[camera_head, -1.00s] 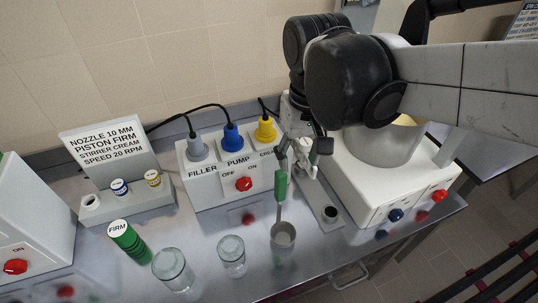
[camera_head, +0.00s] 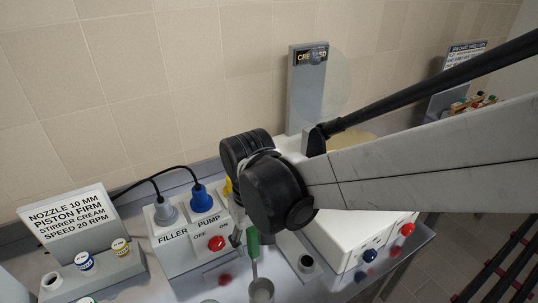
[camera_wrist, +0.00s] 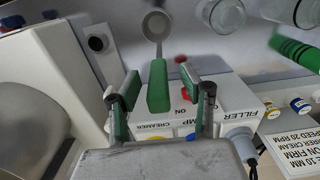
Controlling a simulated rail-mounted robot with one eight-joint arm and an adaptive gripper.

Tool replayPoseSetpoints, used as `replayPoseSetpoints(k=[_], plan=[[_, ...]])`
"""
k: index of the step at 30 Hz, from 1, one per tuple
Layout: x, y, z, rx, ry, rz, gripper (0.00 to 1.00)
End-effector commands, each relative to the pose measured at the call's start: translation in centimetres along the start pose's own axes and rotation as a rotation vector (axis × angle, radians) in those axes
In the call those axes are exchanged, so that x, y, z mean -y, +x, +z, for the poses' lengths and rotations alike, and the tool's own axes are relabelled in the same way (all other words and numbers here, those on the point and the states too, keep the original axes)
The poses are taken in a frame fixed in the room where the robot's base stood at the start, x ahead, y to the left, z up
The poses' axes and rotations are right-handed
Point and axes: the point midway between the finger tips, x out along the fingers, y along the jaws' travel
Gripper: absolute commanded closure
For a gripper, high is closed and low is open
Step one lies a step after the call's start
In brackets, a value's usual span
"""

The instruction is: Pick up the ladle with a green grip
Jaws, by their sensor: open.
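The ladle has a green grip (camera_head: 252,244) and a grey cup (camera_head: 261,290). It stands grip up at the right of the FILLER/PUMP box, with its cup cut by the lower edge in the head view. In the wrist view its grip (camera_wrist: 158,87) points toward me, and its cup (camera_wrist: 157,24) is at the top. My gripper (camera_wrist: 160,84) is open, with one green-padded finger on each side of the grip in the picture. No contact shows, and I cannot tell the depth. In the head view my arm partly hides my gripper (camera_head: 238,236).
The FILLER/PUMP box (camera_head: 180,242) with plugs and a red knob stands close to the ladle. A white machine (camera_head: 345,235) with blue and red knobs is to its right. Glass jars (camera_wrist: 228,14) and a green cylinder (camera_wrist: 296,50) show in the wrist view. A sign (camera_head: 66,218) stands left.

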Motion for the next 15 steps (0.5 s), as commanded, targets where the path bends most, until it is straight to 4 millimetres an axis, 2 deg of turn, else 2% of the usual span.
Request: replayPoseSetpoints(k=[15], plan=[[-0.3, 4.8, 0.1, 0.0, 0.0, 0.0, 0.59]])
